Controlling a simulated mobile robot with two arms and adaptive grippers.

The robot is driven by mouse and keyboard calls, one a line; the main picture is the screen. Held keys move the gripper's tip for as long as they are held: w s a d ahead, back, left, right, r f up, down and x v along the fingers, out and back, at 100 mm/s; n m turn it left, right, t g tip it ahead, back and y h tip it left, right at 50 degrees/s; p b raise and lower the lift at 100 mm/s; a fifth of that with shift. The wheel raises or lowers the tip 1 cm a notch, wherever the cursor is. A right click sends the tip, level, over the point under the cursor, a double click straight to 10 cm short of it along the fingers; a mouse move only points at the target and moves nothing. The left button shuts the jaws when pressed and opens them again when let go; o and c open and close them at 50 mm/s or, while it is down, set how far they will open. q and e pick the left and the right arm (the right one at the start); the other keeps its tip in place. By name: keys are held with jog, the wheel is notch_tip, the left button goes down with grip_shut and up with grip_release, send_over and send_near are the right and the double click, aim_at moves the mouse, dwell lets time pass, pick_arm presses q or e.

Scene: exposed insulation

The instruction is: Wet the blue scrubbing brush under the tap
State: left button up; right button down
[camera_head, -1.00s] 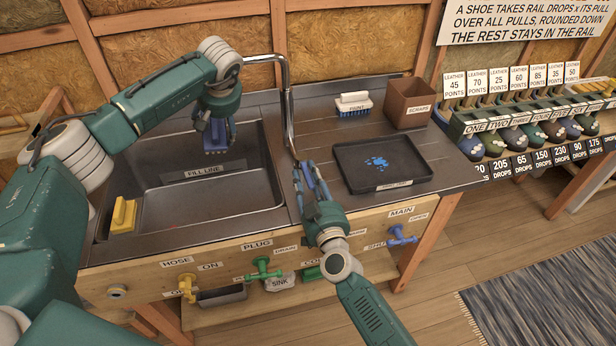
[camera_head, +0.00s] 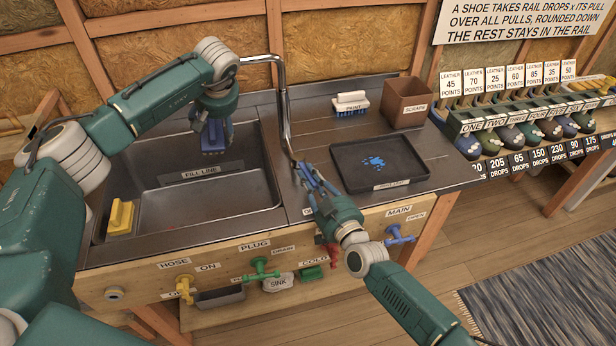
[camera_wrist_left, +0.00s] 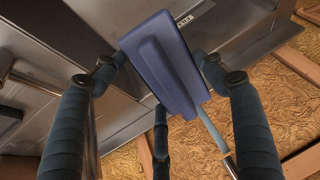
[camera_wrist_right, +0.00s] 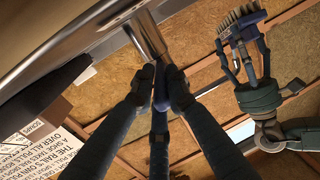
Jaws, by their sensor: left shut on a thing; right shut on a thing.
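The blue scrubbing brush (camera_head: 213,138) hangs over the back of the sink basin (camera_head: 215,203), bristles down. My left gripper (camera_head: 212,125) is shut on it; the left wrist view shows the brush's blue block (camera_wrist_left: 167,62) between the fingers. The metal tap pipe (camera_head: 284,100) stands right of the brush, apart from it, and comes down at the basin's right edge. My right gripper (camera_head: 306,175) is at the pipe's lower end. In the right wrist view its fingertips (camera_wrist_right: 158,78) close at the end of the metal pipe (camera_wrist_right: 147,36). No running water shows.
A yellow brush or block (camera_head: 121,217) sits at the basin's front left. A black tray (camera_head: 400,180) with blue paint, a white-and-blue brush (camera_head: 350,102) and a brown scraps box (camera_head: 404,103) are on the right counter. Coloured valves, including a green plug valve (camera_head: 259,268), line the front.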

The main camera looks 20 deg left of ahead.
jog(key=shift+w+r+n+g+y, duration=0.15)
jog(key=shift+r+n+g+y, duration=0.15)
jog(key=shift+y, duration=0.1)
jog(key=c, duration=1.8)
grip_release()
jog(key=shift+o, duration=0.2)
jog(key=shift+f, duration=0.15)
jog(key=v, duration=1.2)
